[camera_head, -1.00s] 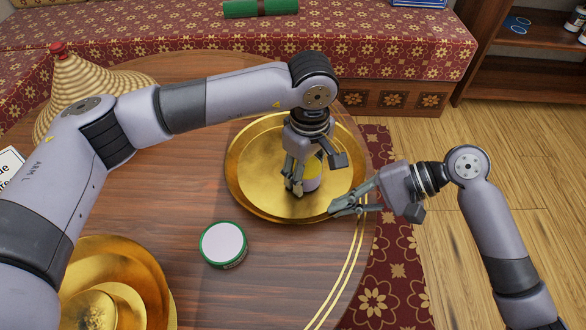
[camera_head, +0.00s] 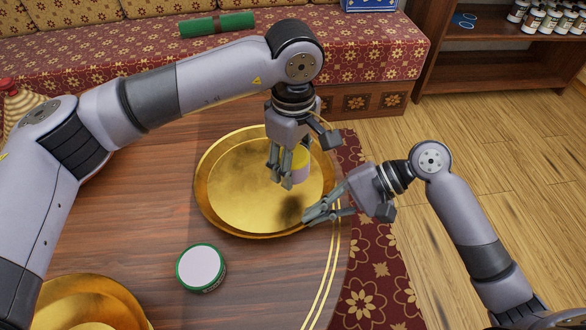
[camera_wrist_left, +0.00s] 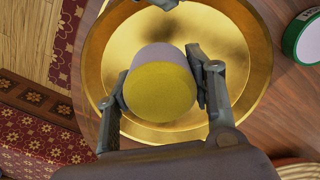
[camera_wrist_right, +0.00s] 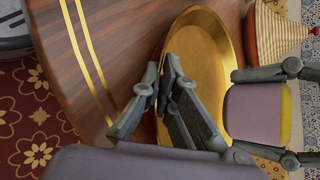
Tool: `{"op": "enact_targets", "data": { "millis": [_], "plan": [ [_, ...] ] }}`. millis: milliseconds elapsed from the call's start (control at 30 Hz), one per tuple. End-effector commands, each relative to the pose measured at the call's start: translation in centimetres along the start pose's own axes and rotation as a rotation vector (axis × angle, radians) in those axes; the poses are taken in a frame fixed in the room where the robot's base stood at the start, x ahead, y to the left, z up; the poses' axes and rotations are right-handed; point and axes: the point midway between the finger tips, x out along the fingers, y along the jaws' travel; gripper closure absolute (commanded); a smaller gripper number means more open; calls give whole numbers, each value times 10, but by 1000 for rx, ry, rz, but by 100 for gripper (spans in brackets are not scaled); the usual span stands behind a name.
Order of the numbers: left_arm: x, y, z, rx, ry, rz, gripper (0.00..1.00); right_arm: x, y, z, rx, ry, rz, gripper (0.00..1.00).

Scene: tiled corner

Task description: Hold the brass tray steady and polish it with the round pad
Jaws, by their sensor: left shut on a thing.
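The round brass tray (camera_head: 232,185) lies on the wooden table; it also shows in the left wrist view (camera_wrist_left: 222,38). My left gripper (camera_head: 282,168) is shut on the round pad (camera_head: 299,172), a short lilac cylinder with a yellow end. The pad is over the tray's right part, yellow end up; I cannot tell whether it touches the brass. In the left wrist view the pad (camera_wrist_left: 160,92) sits between both fingers. My right gripper (camera_head: 308,213) has its fingers at the tray's near right rim. In the right wrist view its fingertips (camera_wrist_right: 162,88) are close together at the rim; their grip is unclear.
A green-rimmed tin (camera_head: 202,268) with a pale lid stands on the table in front of the tray. More brass dishes (camera_head: 95,300) are at the near left. A patterned bench (camera_head: 100,60) stands behind. A wooden shelf (camera_head: 490,70) is at the back right.

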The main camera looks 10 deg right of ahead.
Motion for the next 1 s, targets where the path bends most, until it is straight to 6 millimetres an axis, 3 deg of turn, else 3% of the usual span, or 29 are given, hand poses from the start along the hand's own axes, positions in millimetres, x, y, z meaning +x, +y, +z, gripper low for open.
{"op": "enact_targets", "data": {
  "millis": [300,767,1000],
  "plan": [
    [-17,0,0,0,0,1,77,1,2,-2,5,3,4,100],
    [-17,0,0,0,0,0,77,1,2,-2,5,4,4,100],
    [-17,0,0,0,0,0,77,1,2,-2,4,3,4,84]
  ]
}}
